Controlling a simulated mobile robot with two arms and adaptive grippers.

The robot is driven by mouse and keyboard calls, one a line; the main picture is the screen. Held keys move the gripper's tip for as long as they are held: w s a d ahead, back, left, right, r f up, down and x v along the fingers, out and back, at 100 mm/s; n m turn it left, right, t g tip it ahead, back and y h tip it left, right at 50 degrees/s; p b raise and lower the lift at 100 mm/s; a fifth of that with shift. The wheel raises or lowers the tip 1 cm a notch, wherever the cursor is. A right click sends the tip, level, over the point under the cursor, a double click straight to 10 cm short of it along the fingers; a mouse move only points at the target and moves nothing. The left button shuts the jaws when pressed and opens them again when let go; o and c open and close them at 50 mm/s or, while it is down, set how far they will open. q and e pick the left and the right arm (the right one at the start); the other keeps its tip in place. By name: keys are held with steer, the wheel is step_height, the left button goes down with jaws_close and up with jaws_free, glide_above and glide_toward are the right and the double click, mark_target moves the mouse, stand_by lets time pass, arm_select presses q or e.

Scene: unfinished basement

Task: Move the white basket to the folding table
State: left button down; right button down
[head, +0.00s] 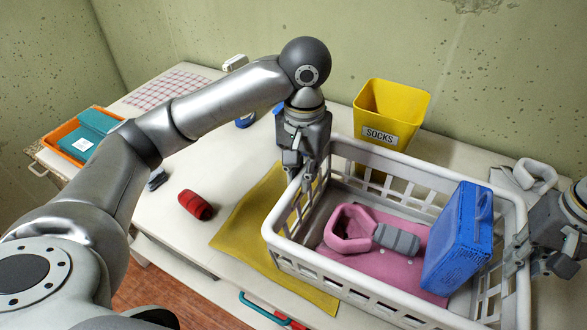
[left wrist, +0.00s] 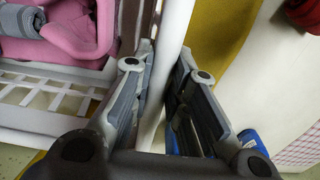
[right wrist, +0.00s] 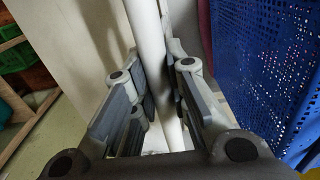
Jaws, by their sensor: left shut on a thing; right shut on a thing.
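The white basket (head: 345,274) stands on a white table (head: 160,225), partly over a yellow cloth (head: 240,220). It holds a pink item (head: 350,228), a grey item (head: 397,240) and a blue perforated box (head: 460,240). My left gripper (head: 302,180) is shut on the basket's left rim; the rim (left wrist: 172,60) runs between its fingers in the left wrist view. My right gripper (head: 520,250) is shut on the right rim, which also shows between its fingers in the right wrist view (right wrist: 147,45). I cannot tell which table is the folding table.
A yellow bin (head: 392,108) labelled SOCKS stands behind the basket. A red rolled item (head: 195,205), an orange tray (head: 62,145) with a teal item and a checked cloth (head: 170,92) lie to the left. A grey-white item (head: 525,180) lies at the back right. Walls close off the back.

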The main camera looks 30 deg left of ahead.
arm_select(q)
steer(key=c, duration=1.6)
jaws_free()
steer(key=shift+s+f, duration=0.1)
steer(key=shift+f, duration=0.35)
arm_select(e)
steer(key=c, duration=1.6)
jaws_free()
steer(key=shift+s+f, duration=0.15)
steer(key=shift+f, duration=0.1)
arm_select(q)
steer(key=shift+o, duration=0.9)
steer(key=shift+a, duration=0.1)
arm_select(e)
steer(key=shift+o, duration=0.9)
steer(key=shift+w, duration=0.2)
steer(key=shift+a, duration=0.1)
arm_select(q)
steer(key=shift+r, duration=0.15)
arm_select(e)
steer(key=shift+s, duration=0.1)
arm_select(q)
steer(key=shift+r, duration=0.6)
step_height(320, 180, up, 10)
steer(key=shift+r, duration=0.25)
arm_select(e)
step_height(320, 180, up, 12)
